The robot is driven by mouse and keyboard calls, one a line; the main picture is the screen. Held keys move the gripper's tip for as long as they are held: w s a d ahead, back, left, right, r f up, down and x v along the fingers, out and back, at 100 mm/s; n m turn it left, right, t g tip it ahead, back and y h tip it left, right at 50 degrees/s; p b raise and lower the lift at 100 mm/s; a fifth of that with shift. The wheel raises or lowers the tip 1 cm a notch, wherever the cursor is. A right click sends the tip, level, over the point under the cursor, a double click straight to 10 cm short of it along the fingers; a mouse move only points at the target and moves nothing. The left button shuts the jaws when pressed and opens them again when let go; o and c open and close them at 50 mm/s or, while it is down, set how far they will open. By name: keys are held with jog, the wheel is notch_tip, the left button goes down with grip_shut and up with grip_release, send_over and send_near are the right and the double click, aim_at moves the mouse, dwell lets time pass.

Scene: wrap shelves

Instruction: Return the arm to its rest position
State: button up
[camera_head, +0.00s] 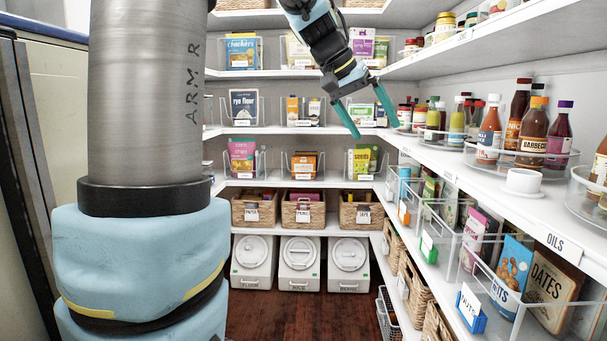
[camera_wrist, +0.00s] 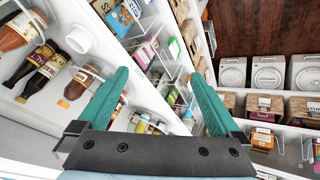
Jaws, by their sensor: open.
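My gripper (camera_head: 366,112) has two teal fingers spread wide apart, with nothing between them. In the head view it hangs at upper middle, tilted down and to the right, in the open space before the right-hand and back shelves. In the wrist view my gripper (camera_wrist: 160,100) shows both fingers apart, with shelf goods beyond and no object held. My arm's grey and blue links fill the left of the head view.
Sauce bottles (camera_head: 532,130) and a white cup (camera_head: 523,181) stand on the right shelf. Bins below hold packets such as dates (camera_head: 549,291). White canisters (camera_head: 300,262) and baskets (camera_head: 303,210) sit at the back. The wooden floor (camera_head: 298,317) is clear.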

jog(key=s+a+f+n+y, duration=0.2)
jog(key=a+f, duration=0.4)
jog(key=f, duration=0.2)
jog(key=s+a+f+n+y, duration=0.1)
jog(key=a+f+y, duration=0.1)
jog(key=a+f, duration=0.45)
jog(key=s+a+f+n+y, duration=0.1)
jog(key=s+a+f, duration=0.3)
jog(key=f, duration=0.3)
jog(key=s+a+f+n+g+y, duration=0.1)
jog(key=s+a+f, duration=0.3)
jog(key=s+f, duration=0.2)
jog(key=shift+s+a+f+y, duration=0.2)
jog(key=shift+s+f+y, duration=0.15)
jog(key=shift+f, duration=0.4)
